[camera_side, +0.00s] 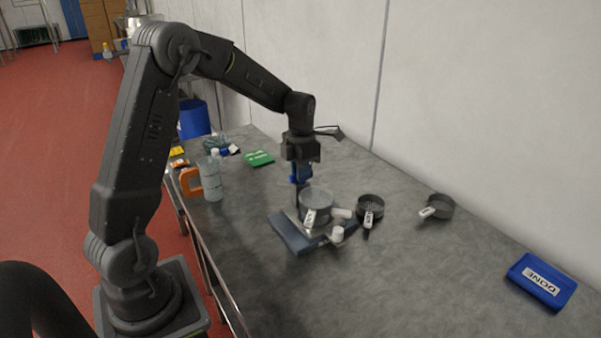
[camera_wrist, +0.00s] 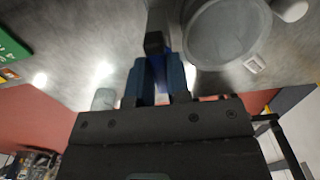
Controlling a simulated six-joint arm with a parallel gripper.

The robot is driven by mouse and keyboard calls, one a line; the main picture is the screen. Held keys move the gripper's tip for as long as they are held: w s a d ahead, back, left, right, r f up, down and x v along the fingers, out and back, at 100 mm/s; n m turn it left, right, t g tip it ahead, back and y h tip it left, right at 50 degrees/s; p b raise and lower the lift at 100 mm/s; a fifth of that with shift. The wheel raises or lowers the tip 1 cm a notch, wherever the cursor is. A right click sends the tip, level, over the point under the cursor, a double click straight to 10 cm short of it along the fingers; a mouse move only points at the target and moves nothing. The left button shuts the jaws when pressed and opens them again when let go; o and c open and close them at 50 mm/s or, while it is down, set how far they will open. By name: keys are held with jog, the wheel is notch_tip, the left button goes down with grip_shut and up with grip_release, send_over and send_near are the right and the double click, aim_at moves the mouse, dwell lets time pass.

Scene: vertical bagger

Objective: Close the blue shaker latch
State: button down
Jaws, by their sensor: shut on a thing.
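The shaker has a dark blue-grey base (camera_side: 292,236) and stands mid-table. A round grey sieve pan (camera_side: 316,203) with a white tag sits on it; its rim shows in the wrist view (camera_wrist: 226,35). My gripper (camera_side: 300,179) points down at the pan's back left side. In the wrist view, my gripper (camera_wrist: 160,68) is shut on a narrow blue piece that seems to be the latch (camera_wrist: 160,75), mostly hidden between the fingers. A dark block (camera_wrist: 154,43) shows just beyond the fingertips. The latch's exact angle cannot be told.
Two more tagged sieves (camera_side: 370,207) (camera_side: 440,206) stand to the right, near the wall. A blue DONE box (camera_side: 541,281) lies at the far right. The front right table is clear.

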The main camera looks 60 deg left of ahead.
jog(key=m, duration=0.4)
jog(key=shift+m, duration=0.3)
jog(key=m, duration=0.9)
jog(key=shift+m, duration=2.2)
jog(key=c, duration=0.9)
grip_release()
jog(key=shift+r, duration=2.55)
